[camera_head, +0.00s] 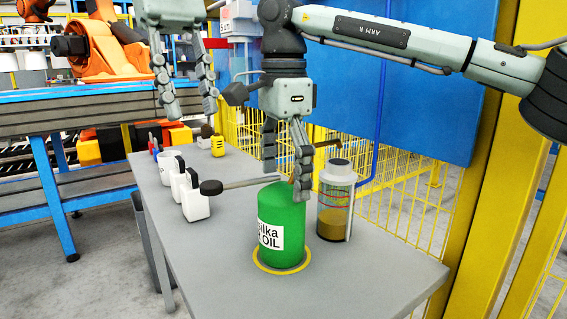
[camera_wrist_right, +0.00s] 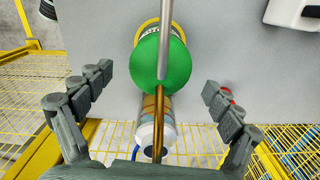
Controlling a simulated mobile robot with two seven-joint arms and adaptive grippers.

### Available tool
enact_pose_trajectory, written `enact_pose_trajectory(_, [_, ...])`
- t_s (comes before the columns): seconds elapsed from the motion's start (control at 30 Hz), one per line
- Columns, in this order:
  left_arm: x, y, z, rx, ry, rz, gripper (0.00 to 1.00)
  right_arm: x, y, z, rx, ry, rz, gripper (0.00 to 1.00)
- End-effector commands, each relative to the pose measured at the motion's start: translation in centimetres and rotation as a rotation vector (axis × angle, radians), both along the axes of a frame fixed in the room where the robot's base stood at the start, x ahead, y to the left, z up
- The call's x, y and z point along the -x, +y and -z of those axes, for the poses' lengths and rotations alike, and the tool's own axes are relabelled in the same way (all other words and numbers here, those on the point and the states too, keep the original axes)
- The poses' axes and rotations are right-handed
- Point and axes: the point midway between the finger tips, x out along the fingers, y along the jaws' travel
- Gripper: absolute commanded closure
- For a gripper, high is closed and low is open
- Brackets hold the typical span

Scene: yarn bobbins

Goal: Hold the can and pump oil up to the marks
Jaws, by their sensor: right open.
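A green oil can (camera_head: 283,232) stands upright in a yellow ring on the grey table. Its grey pump lever (camera_head: 250,183) reaches left to a black knob, and its brass spout (camera_head: 318,147) reaches right over a clear jar (camera_head: 334,203). The jar holds brown oil in its lower part, with red lines above the oil. My right gripper (camera_head: 286,178) is open just above the can's top. In the right wrist view, its fingers (camera_wrist_right: 157,80) are spread either side of the can (camera_wrist_right: 178,65) and spout. My left gripper (camera_head: 190,108) is open and empty, above the table's far part.
White bottles (camera_head: 194,196) stand left of the lever, and a white mug (camera_head: 168,170) is farther back. A yellow device (camera_head: 217,146) sits at the far end. Yellow mesh fence (camera_head: 400,185) runs along the right. The table's front is clear.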

Motion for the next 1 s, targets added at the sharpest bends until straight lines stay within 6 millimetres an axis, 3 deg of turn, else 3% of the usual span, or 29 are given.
enact_pose_trajectory(0.3, [0.0,0.0,0.0,0.000,0.000,0.000,0.66,0.0,0.0,4.6,-0.001,0.002,0.001,0.08])
enact_pose_trajectory(0.73, [0.0,0.0,0.0,0.000,0.000,0.000,0.66,0.0,0.0,5.6,-0.003,0.000,0.002,0.08])
enact_pose_trajectory(1.0, [0.0,0.0,0.0,0.000,0.000,0.000,0.66,0.0,0.0,5.6,-0.003,0.000,0.002,0.42])
